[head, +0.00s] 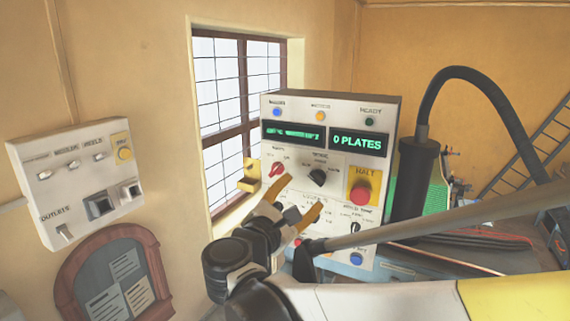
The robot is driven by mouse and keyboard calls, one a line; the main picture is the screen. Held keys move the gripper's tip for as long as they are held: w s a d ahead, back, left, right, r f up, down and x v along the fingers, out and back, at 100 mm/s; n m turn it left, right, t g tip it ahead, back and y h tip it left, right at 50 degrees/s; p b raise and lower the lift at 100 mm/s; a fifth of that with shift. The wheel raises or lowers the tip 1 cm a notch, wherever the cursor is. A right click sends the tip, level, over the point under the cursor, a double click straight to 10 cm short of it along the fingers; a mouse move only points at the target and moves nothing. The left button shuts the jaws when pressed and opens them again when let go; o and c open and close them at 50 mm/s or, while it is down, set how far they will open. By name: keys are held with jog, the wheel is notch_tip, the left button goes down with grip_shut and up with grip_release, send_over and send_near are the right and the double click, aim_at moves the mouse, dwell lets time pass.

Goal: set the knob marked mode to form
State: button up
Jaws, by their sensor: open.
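The control panel (383,128) is a pale upright box in front of the window. A black knob (318,177) sits mid-panel under a small label that seems to read mode. The position words around it are too small to read, and I cannot tell which one it points at. My gripper (302,193) is open, with two yellow-tipped fingers reaching up toward the panel. It is below and slightly left of the black knob, and nothing shows between the fingers. The fingers and wrist hide part of the lower panel.
A red knob (277,168) is left of the black one; a red halt button (360,194) on yellow is to the right. A smaller dial (355,228) and blue button (356,259) are lower. The display (358,142) reads 0 PLATES. A wall box (75,178) hangs left.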

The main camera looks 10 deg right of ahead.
aim_at(315, 180)
jog(key=p+x, duration=0.1)
jog(key=x, duration=0.9)
jog(key=shift+f+p, duration=0.1)
jog(key=shift+p, duration=0.3)
jog(key=c, duration=1.2)
